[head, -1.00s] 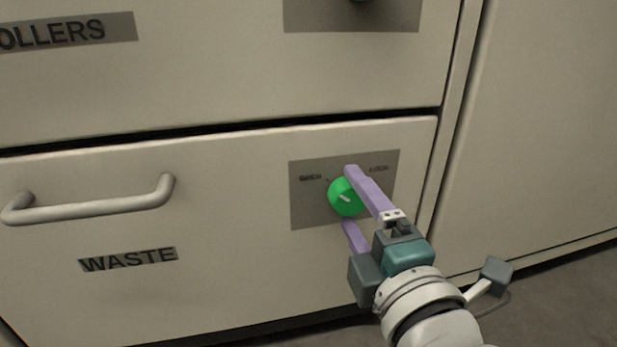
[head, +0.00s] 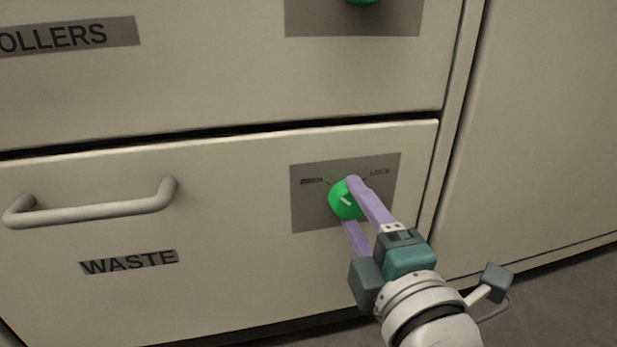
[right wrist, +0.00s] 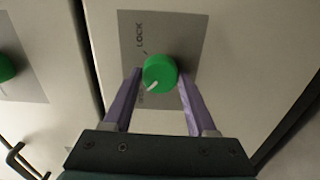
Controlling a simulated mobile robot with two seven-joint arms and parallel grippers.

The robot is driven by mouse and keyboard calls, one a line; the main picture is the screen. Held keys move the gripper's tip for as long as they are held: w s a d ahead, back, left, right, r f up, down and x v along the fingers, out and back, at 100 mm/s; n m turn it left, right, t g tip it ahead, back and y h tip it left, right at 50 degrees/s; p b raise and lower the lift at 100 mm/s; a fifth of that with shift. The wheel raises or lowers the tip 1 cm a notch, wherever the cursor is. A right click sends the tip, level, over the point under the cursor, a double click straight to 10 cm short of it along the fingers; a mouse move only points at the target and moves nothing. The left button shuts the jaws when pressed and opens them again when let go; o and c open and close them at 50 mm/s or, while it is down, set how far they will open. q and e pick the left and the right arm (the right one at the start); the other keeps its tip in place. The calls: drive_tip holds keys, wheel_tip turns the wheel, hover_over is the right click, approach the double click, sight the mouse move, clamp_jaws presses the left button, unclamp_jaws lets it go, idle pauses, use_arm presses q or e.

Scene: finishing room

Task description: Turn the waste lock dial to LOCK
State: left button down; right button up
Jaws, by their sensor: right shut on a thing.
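The green waste lock dial (head: 340,201) sits on a grey plate (head: 310,208) at the right of the WASTE drawer front (head: 230,280). The plate reads OPEN at upper left and LOCK at upper right in the head view. My right gripper (head: 348,201) is shut on the dial, with one purple finger on each side. In the right wrist view the dial (right wrist: 160,73) is between the fingers, and its white pointer mark (right wrist: 153,86) is toward the OPEN lettering, away from LOCK. My left gripper is out of view.
A grey bar handle (head: 92,207) is on the left of the waste drawer. The ROLLERS drawer above has its own green dial (head: 363,2). A plain cabinet panel (head: 550,130) stands to the right. Floor shows at lower right.

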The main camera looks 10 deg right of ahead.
drive_tip(key=m+p, duration=0.1)
drive_tip(key=m, duration=0.2)
drive_tip(key=shift+r+p, duration=0.15)
drive_tip(key=shift+p, duration=0.15)
drive_tip(key=m+p, duration=0.1)
drive_tip(key=m, duration=0.4)
drive_tip(key=shift+m+p, duration=0.3)
drive_tip(key=shift+m, duration=0.1)
drive_tip(key=m+p, duration=0.1)
drive_tip(key=m, duration=0.4)
drive_tip(key=shift+m, duration=0.3)
drive_tip(key=m, duration=0.5)
drive_tip(key=o, duration=1.4)
drive_tip(key=shift+c, duration=0.2)
drive_tip(key=shift+s, duration=0.1)
